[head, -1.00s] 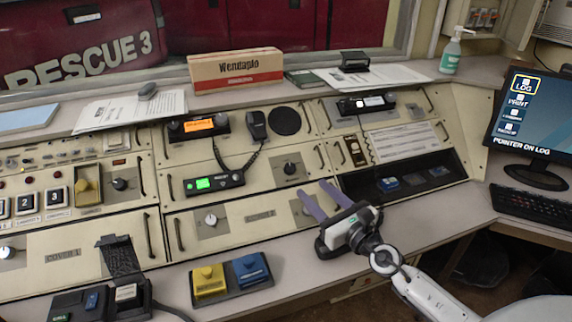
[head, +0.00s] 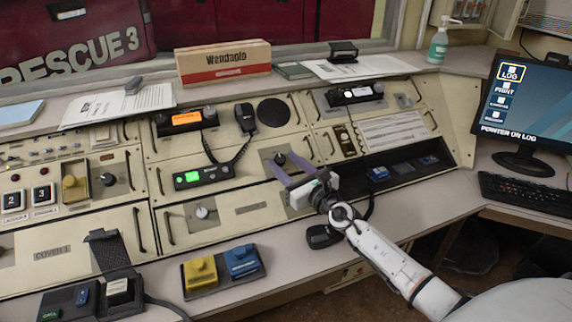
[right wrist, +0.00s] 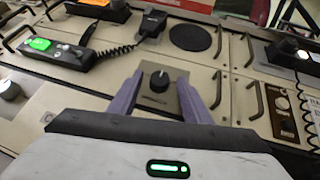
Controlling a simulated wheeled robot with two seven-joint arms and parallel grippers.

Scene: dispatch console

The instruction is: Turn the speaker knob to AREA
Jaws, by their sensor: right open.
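The black knob (head: 279,158) sits on a small grey plate on the console, below the round speaker grille (head: 273,112). In the right wrist view the knob (right wrist: 160,81) shows between the two purple fingers, with a light pointer mark on its upper side. Its plate's lettering is too small to read. My right gripper (head: 282,161) is open, its fingertips on either side of the knob with a gap to each. I cannot tell how far the fingertips are from the panel. My left gripper is not in view.
A radio with a green display (head: 203,175) and its coiled cord lie left of the knob. Panel handles (head: 308,146) stand out nearby. Another knob (head: 202,212) is on the lower panel. Yellow and blue buttons (head: 243,260) stand at the front edge.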

